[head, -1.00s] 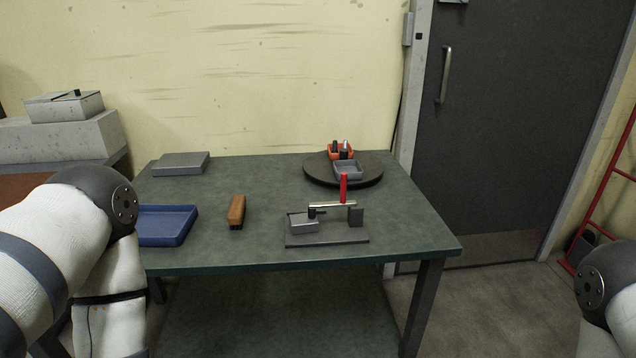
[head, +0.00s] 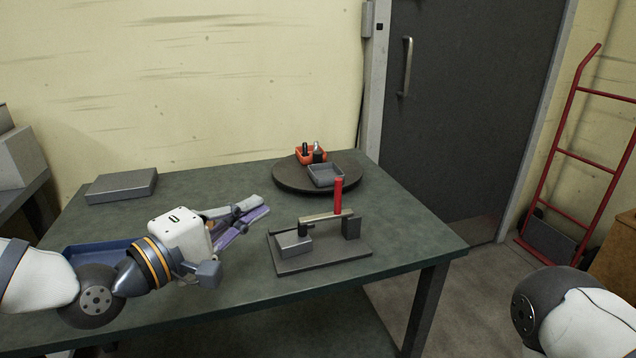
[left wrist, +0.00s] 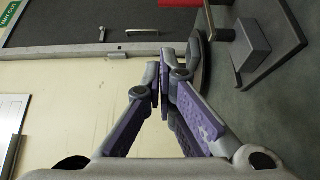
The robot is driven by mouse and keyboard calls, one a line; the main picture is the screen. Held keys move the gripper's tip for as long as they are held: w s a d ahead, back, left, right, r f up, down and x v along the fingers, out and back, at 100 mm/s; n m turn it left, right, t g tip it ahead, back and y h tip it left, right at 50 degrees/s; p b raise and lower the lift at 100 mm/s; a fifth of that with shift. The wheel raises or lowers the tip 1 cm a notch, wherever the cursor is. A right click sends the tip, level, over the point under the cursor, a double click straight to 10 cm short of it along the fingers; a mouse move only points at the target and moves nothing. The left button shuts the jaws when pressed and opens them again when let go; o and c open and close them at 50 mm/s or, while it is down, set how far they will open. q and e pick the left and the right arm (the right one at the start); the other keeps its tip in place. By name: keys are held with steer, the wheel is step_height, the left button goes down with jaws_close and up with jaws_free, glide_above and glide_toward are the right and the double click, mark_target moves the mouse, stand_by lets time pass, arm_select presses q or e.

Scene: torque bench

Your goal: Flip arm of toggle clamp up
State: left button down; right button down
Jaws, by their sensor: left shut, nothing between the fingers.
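The toggle clamp (head: 328,217) stands on a dark base plate (head: 345,254) near the front right of the green bench. Its metal arm lies roughly level, and its red handle (head: 338,196) points up. A grey block sits on the plate under the arm's left end. My left gripper (head: 262,204) is shut and empty above the bench, left of the clamp and apart from it. In the left wrist view the purple-padded fingers (left wrist: 163,75) meet at the tips, with part of the clamp's plate (left wrist: 290,30) at upper right. My right gripper is out of view.
A round dark turntable (head: 283,179) at the back right holds an orange bin (head: 303,154) and a grey bin (head: 325,175). A flat grey box (head: 122,185) lies at the back left. A blue tray (head: 90,254) is partly behind my left arm.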

arm_select(q)
glide_above(315, 216)
steer(key=a, duration=0.4)
steer(key=shift+s+f+b, duration=0.15)
steer(key=shift+s+b, duration=0.15)
steer(key=shift+b, duration=0.05)
steer(key=d, duration=0.2)
steer(key=shift+d+r+p, duration=0.25)
steer(key=shift+d+p, duration=0.05)
steer(key=shift+d, duration=0.05)
steer(key=shift+w+d+f, duration=0.1)
steer(key=shift+w+d, duration=0.05)
steer(key=shift+d, duration=0.4)
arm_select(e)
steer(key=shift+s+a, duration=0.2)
arm_select(q)
steer(key=shift+w, duration=0.1)
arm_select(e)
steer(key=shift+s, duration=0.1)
arm_select(q)
steer(key=shift+d+r, duration=0.3)
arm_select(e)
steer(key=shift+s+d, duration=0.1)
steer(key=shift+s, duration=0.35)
